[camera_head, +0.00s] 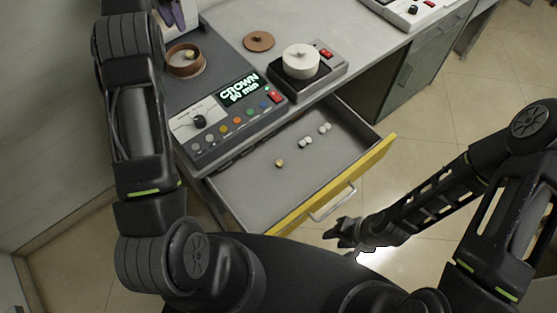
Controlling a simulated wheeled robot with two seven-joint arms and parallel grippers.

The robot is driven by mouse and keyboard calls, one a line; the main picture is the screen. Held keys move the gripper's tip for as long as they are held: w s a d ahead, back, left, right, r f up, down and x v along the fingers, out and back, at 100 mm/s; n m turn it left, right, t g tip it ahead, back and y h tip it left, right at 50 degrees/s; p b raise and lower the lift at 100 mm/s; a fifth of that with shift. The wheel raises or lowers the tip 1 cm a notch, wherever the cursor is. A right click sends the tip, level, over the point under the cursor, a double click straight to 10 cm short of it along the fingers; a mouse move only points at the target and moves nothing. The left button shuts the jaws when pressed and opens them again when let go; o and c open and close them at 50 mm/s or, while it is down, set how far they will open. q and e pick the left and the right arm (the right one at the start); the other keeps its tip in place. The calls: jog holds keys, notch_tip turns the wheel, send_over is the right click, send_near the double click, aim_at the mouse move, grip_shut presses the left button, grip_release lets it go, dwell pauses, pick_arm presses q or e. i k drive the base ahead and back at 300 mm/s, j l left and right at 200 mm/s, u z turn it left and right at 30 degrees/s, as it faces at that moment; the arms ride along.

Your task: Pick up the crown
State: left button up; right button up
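The open drawer (235,190) has a grey inside and a yellow front, and it holds several tiny tooth-like pieces. One is a tan piece (280,163) lying alone near the middle. White pieces (305,142) lie to its right, with more white pieces (324,128) farther right. They are too small to tell which is the crown. My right gripper (338,235) is low, outside the drawer, just in front of its handle. Its fingers are dark and small, and I cannot tell their opening.
A grey control unit (215,140) with a "CROWN 60 min" screen (240,91) stands above the drawer. A brown ring-shaped dish (185,61), a brown disc (258,41) and a device with a white round top (301,61) are on the counter. Floor is clear right of the drawer.

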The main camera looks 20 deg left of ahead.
aim_at(280, 162)
jog(key=k+l, duration=0.8)
jog(key=l, duration=0.15)
jog(key=k+l, duration=0.75)
jog(key=l, duration=0.15)
